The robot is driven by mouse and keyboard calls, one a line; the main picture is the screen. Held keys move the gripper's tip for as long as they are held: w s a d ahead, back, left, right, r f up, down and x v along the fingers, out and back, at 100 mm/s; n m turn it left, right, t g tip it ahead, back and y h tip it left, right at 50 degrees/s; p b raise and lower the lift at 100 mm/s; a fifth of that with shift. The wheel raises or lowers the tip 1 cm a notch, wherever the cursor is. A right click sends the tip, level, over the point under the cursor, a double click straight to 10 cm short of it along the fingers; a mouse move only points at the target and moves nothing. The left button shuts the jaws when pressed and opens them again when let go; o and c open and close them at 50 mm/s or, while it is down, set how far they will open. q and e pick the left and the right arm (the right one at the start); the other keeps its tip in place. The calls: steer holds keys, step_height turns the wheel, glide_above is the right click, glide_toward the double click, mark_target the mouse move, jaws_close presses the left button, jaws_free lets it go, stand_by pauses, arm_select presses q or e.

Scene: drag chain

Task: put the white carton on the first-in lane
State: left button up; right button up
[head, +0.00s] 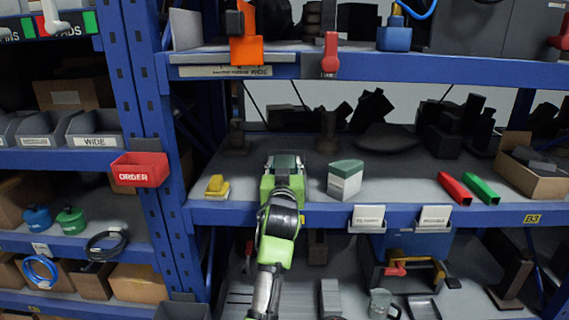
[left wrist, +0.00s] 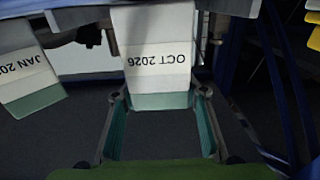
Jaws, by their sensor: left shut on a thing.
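My left gripper (head: 284,168) reaches over the front of the middle shelf in the head view. In the left wrist view its two fingers (left wrist: 158,95) stand on either side of a white carton (left wrist: 155,50) with a green end, marked OCT 2026, and are shut on it. In the head view the gripper mostly hides this carton. A second white carton with a green top (head: 345,181) stands on the shelf to the right; in the left wrist view it is the tilted one marked JAN 202 (left wrist: 25,75), its last digit cut off. My right gripper is not in view.
A yellow item (head: 216,187) sits left of my gripper. Two white label cards (head: 368,217) (head: 434,218) hang on the blue shelf edge (head: 320,214). Red (head: 454,187) and green (head: 481,188) parts lie at the right. Dark items stand at the back. A red ORDER bin (head: 139,171) hangs on the left upright.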

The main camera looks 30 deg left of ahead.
arm_select(q)
steer(key=shift+f, duration=0.15)
steer(key=o, duration=1.3)
steer(key=shift+c, duration=0.2)
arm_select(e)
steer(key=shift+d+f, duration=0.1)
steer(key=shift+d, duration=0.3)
arm_select(q)
steer(key=shift+r, duration=0.25)
steer(key=b+v, duration=0.2)
steer(key=v, duration=0.5)
steer(key=shift+f, duration=0.15)
steer(key=shift+s+d, duration=0.15)
steer(key=shift+s, duration=0.1)
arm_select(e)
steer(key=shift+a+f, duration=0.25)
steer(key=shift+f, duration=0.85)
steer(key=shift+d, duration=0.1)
